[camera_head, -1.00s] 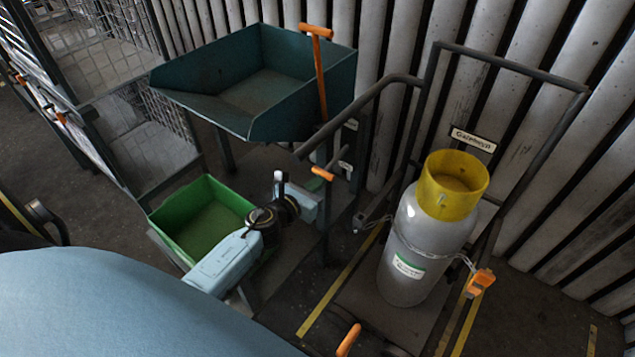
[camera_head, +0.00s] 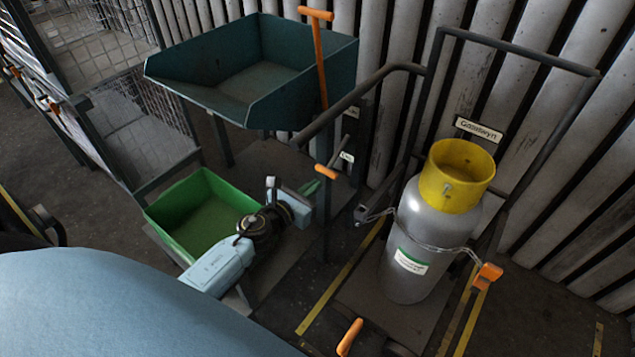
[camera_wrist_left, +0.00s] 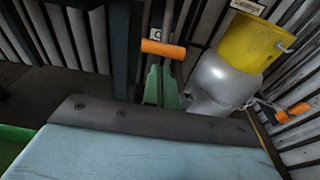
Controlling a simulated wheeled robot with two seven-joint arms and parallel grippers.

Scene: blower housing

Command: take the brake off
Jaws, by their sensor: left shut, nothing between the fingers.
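An orange-tipped pedal (camera_head: 349,337) shows low at the front of the cylinder trolley; I cannot tell for sure that it is the brake. The trolley (camera_head: 385,325) carries a grey gas cylinder (camera_head: 415,240) with a yellow collar, chained to the frame. An orange grip (camera_head: 326,172) sits on a short lever by a dark post. My left gripper (camera_head: 312,187) is shut and empty, its green fingers just left of and below that grip in the head view. In the left wrist view the grip (camera_wrist_left: 163,48) shows beyond the fingertips (camera_wrist_left: 160,80). My right gripper is out of view.
A blue-green hopper (camera_head: 250,90) with an upright orange-topped lever (camera_head: 317,55) stands behind. A green bin (camera_head: 170,212) is beside my left arm. An orange clip (camera_head: 487,275) hangs on the chain. Mesh cages stand left; a ribbed wall closes the back.

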